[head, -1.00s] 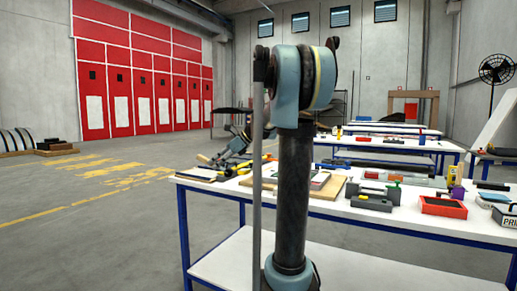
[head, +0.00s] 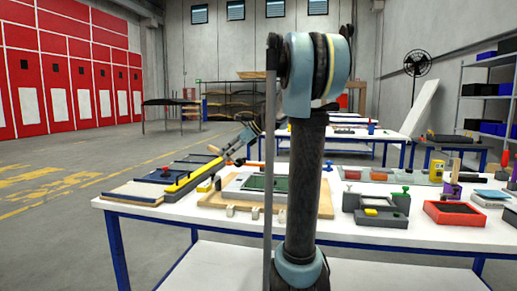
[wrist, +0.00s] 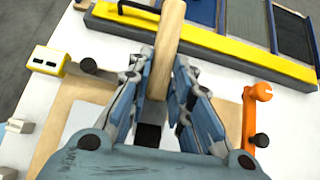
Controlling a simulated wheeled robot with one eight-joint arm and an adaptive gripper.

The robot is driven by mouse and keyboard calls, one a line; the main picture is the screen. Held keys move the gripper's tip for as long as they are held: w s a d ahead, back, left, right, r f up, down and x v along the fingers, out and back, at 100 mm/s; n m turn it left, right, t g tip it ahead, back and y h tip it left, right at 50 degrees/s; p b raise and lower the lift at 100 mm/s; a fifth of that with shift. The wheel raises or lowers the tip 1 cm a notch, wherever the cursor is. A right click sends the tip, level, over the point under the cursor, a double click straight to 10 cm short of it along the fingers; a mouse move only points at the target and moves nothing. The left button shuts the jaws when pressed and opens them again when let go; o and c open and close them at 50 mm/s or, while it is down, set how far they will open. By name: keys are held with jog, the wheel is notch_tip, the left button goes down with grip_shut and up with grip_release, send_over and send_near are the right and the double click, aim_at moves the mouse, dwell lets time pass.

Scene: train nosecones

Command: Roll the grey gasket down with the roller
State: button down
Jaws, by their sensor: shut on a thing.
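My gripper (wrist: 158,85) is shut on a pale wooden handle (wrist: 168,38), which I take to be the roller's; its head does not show. In the head view my gripper (head: 228,149) is small, above the near table behind my column. The handle's end (head: 213,149) pokes out to its left. A grey frame with a dark green panel (head: 262,183) lies on a wooden board (head: 215,201) below. I cannot make out the grey gasket for certain; my column and gripper cover part of this area.
A long yellow bar (wrist: 210,45) lies across the table past my gripper. An orange tool (wrist: 257,108) is at the right, a yellow block (wrist: 47,60) at the left. Dark trays (head: 165,175), a red tray (head: 453,213) and a grey fixture (head: 376,206) crowd the table.

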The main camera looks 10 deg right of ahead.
jog(key=shift+w+d, duration=0.2)
jog(key=shift+w, duration=0.3)
jog(key=h, duration=0.1)
send_over(253, 173)
jog(key=a, duration=0.4)
jog(key=shift+m+h, duration=0.3)
jog(key=shift+w+d+f, duration=0.1)
jog(key=shift+w+f, duration=0.1)
jog(key=shift+f, duration=0.7)
jog(key=shift+w+d+f, duration=0.1)
jog(key=shift+w+f, duration=0.1)
jog(key=shift+f, duration=0.7)
jog(key=shift+w+f, duration=0.2)
jog(key=shift+f, duration=0.95)
jog(key=shift+s+f, duration=0.15)
jog(key=shift+f, duration=0.35)
jog(key=shift+s+d, duration=0.25)
jog(key=shift+d, duration=0.35)
jog(key=shift+s+d, duration=0.25)
jog(key=shift+d, duration=0.4)
jog(key=shift+s+d, duration=0.25)
jog(key=shift+d, duration=0.35)
dwell(0.8)
